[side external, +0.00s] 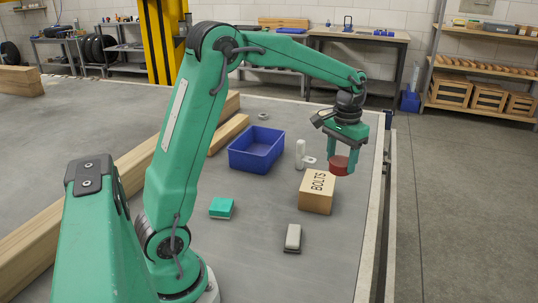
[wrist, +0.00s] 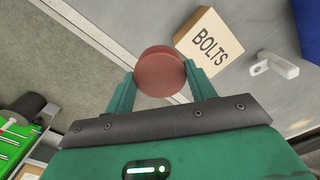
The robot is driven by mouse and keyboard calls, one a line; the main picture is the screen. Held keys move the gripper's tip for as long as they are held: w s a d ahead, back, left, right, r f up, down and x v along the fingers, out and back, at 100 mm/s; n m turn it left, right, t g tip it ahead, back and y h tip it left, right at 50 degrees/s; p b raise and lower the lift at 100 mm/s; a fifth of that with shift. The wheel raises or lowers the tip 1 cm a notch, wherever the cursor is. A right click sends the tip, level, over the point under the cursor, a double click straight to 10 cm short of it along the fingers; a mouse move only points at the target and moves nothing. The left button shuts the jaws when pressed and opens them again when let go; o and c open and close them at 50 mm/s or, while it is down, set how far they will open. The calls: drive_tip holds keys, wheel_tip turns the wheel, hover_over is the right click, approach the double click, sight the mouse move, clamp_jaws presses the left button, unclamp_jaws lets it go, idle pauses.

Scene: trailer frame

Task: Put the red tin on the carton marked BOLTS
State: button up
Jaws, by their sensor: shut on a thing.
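The red tin (side external: 339,166) is a short round can held between the fingers of my gripper (side external: 341,168). In the wrist view the tin (wrist: 160,71) sits between both fingertips of my gripper (wrist: 159,80). The carton marked BOLTS (side external: 317,192) is a tan box on the grey table, with its lettered top facing up. In the side view the tin overlaps the far right edge of the carton. In the wrist view the carton (wrist: 208,42) lies to the right of the tin and its top is bare. The tin appears raised above the table.
A blue bin (side external: 256,150) stands left of the carton. A white fitting (side external: 301,154) stands just behind the carton. A teal block (side external: 221,208) and a grey-white block (side external: 293,237) lie nearer. Wooden beams (side external: 130,175) lie at the left. The table's right edge (side external: 378,190) is close.

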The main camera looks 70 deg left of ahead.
drive_tip(key=a+f, duration=0.2)
drive_tip(key=a, duration=0.1)
drive_tip(key=w+a+f, duration=0.1)
drive_tip(key=a+f, duration=0.1)
drive_tip(key=a, duration=0.2)
drive_tip(key=a+f, duration=0.2)
drive_tip(key=a, duration=0.2)
drive_tip(key=shift+w+a+f, duration=0.15)
drive_tip(key=shift+w+f, duration=0.25)
drive_tip(key=shift+f, duration=2)
drive_tip(key=shift+f, duration=0.1)
drive_tip(key=o, duration=1)
wheel_tip(320, 180, up, 12)
drive_tip(key=shift+r, duration=0.1)
